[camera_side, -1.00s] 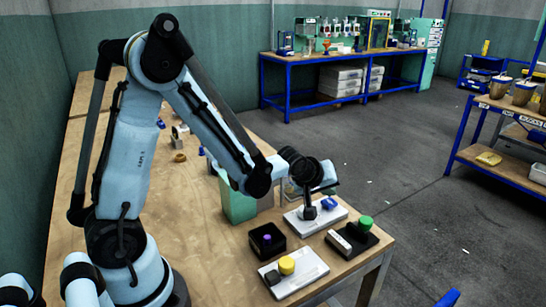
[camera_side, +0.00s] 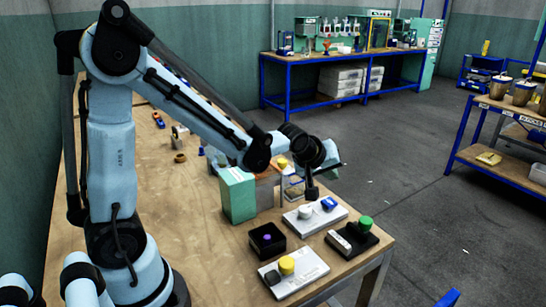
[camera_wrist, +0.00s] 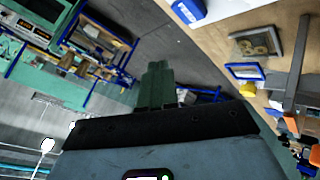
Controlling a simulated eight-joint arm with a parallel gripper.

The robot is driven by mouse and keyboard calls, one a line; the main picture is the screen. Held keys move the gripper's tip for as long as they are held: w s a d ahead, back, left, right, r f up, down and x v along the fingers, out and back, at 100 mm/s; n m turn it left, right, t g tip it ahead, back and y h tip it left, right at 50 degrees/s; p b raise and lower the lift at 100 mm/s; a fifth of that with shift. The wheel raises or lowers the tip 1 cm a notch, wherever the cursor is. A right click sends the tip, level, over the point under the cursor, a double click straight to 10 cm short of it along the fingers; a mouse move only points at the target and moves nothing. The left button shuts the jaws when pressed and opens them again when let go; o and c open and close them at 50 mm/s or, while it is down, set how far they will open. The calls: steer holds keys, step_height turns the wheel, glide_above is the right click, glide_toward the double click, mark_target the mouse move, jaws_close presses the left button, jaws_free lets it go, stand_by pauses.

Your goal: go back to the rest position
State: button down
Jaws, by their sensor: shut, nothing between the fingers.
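My gripper (camera_side: 312,194) is shut and empty. It points down above a white plate (camera_side: 327,220) that carries a white round knob (camera_side: 305,212) and a blue block (camera_side: 328,203). In the side view a small gap shows between the fingertips and the knob. In the wrist view the closed green-grey fingers (camera_wrist: 157,85) stick out beyond the dark wrist body, with nothing between them.
Near the table's front corner are a black box with a purple knob (camera_side: 267,238), a white plate with a yellow knob (camera_side: 287,265) and a black plate with a green knob (camera_side: 365,223). A green box (camera_side: 238,195) stands behind. Open floor (camera_side: 430,210) lies to the right.

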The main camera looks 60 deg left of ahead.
stand_by(0.4)
steer(key=shift+s+d+r+m, duration=0.15)
steer(key=shift+s+r+m, duration=0.1)
steer(key=shift+s+m, duration=0.1)
steer(key=s+d+r+m+g+h, duration=0.1)
steer(key=s+d+m, duration=0.1)
steer(key=s+m, duration=0.3)
steer(key=s+d+r+m+g+h, duration=0.1)
steer(key=s+m, duration=0.4)
steer(key=s, duration=0.7)
steer(key=shift+d+r+m, duration=0.35)
steer(key=shift+d+r, duration=0.3)
steer(key=shift+d, duration=0.3)
steer(key=c, duration=1.8)
jaws_free()
